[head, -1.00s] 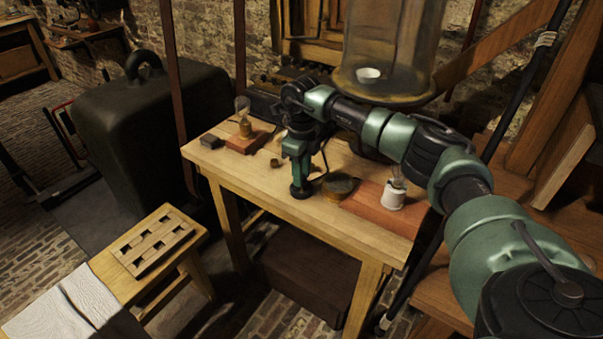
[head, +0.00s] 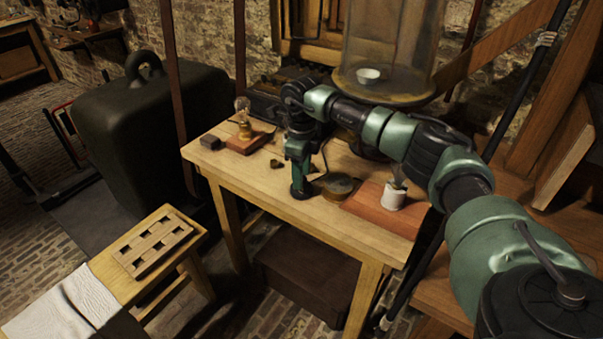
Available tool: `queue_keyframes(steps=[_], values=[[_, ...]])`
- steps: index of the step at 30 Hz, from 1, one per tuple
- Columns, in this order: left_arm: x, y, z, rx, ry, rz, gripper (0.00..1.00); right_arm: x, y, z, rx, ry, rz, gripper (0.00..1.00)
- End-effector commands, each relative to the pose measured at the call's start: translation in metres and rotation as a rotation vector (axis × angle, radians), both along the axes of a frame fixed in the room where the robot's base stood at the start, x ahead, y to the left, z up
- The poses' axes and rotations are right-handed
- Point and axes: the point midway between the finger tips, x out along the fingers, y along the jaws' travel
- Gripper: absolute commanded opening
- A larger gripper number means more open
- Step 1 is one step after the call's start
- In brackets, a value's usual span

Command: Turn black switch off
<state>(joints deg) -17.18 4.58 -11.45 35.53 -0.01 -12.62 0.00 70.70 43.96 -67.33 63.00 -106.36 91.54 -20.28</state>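My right gripper (head: 301,190) points straight down at the wooden table (head: 365,230), its tip at or just above the top. I cannot tell whether its fingers are open or shut, or whether they touch anything. A round, dark-rimmed disc (head: 341,187) lies just right of it. A small dark block (head: 210,142) sits at the table's left end. I cannot tell for sure which of these is the black switch; part of the table behind my gripper is hidden. My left gripper is not in view.
A bulb (head: 243,106) stands on a small wooden base at the left, and a white-socketed lamp (head: 393,196) on a reddish board at the right. A glass jar (head: 388,45) stands behind my arm. The table's front strip is clear.

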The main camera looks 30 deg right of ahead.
Motion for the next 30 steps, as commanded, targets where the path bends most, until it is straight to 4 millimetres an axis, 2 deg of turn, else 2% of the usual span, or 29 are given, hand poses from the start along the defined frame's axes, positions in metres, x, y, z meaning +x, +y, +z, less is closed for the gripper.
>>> queue_keyframes(steps=[11, 24, 30], values=[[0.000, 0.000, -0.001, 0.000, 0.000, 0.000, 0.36, 0.000, 0.000, 0.004, 0.001, -0.001, -0.002, 0.48], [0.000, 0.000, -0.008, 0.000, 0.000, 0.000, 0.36, 0.000, 0.000, 0.070, 0.000, -0.001, -0.002, 0.48], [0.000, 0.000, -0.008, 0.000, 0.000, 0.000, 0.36, 0.000, 0.000, 0.078, 0.000, 0.000, -0.001, 0.48]])
